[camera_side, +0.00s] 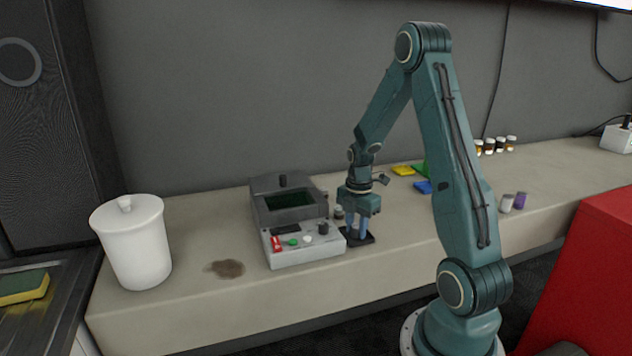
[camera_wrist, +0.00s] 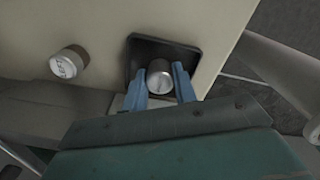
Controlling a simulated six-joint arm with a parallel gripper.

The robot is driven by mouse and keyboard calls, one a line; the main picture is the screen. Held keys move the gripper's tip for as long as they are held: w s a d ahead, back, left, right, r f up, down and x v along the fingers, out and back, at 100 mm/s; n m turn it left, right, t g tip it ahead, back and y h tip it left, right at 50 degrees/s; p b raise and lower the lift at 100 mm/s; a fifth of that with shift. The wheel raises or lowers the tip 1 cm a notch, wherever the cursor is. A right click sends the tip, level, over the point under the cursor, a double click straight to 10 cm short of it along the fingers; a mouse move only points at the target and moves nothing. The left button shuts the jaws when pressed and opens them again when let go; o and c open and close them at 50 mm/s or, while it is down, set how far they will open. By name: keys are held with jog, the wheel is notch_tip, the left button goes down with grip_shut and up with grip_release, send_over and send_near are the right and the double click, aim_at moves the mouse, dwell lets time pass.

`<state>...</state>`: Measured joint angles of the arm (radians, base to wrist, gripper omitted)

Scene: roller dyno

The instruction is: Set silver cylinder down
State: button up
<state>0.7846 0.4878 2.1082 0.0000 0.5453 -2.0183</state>
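The silver cylinder (camera_wrist: 159,78) stands between my blue fingers at the black square tray in the wrist view, with its round metal top showing. My gripper (camera_wrist: 160,80) has one finger close against each side of it and appears shut on it. Whether its base touches the tray is hidden. The black tray (camera_wrist: 143,50) lies near the bench edge; it also shows in the side view (camera_side: 370,238), below my gripper (camera_side: 357,232). In the side view my fingers hide the cylinder.
A second pale-topped cylinder (camera_wrist: 68,63) stands left of the tray in the wrist view. A grey machine with buttons (camera_side: 308,250) stands close left of my gripper. A white lidded canister (camera_side: 135,245) and brown stain (camera_side: 226,268) are farther left. Colored pads (camera_side: 403,170) lie behind.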

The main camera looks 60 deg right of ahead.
aim_at(354, 227)
jog(key=o, duration=0.4)
jog(key=shift+c, duration=0.2)
jog(key=shift+r, duration=0.15)
notch_tip(354, 227, up, 12)
dwell(0.4)
dwell(0.5)
jog(key=a+r+m+t+h, duration=0.1)
jog(key=a+r+m, duration=0.25)
jog(key=a, duration=0.45)
jog(key=a+r+m+t, duration=0.25)
jog(key=a+r, duration=0.25)
jog(key=a, duration=0.3)
jog(key=s+a+r+m+t+y, duration=0.1)
jog(key=s+a+r+m+t, duration=0.1)
jog(key=s+a+m, duration=0.6)
jog(key=s+a, duration=0.1)
jog(key=a, duration=0.2)
jog(key=shift+s, duration=0.2)
